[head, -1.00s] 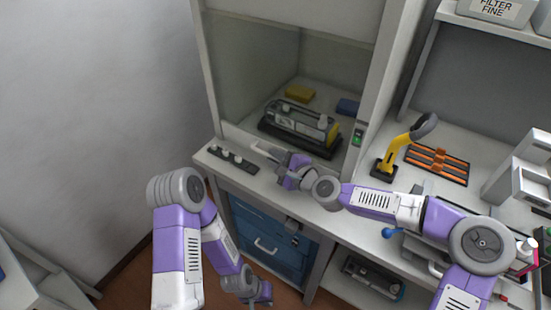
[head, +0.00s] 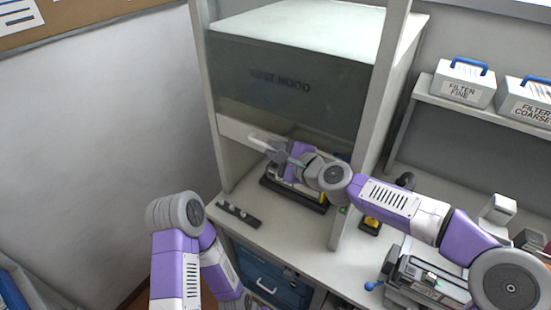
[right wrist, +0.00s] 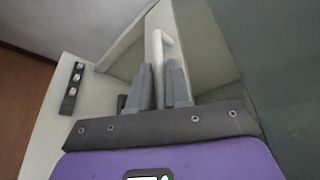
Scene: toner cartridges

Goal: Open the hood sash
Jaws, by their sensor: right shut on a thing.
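The hood sash (head: 285,85) is a dark see-through panel with a pale bottom rail (head: 236,131). It stands raised, with an open gap between the rail and the hood floor. My right gripper (head: 272,149) is shut on the pale sash handle (head: 258,136) at the front of the rail. In the right wrist view the handle (right wrist: 161,45) is a bent bar running down between the fingers of my right gripper (right wrist: 160,75). My left arm is low at the left of the head view; its gripper is out of frame.
Inside the hood a dark cartridge (head: 292,195) sits on a black base, partly hidden by my right arm. A black strip with several knobs (head: 238,214) lies on the front ledge. Filter boxes (head: 463,83) stand on the right shelf. A grey machine (head: 428,280) is on the bench at right.

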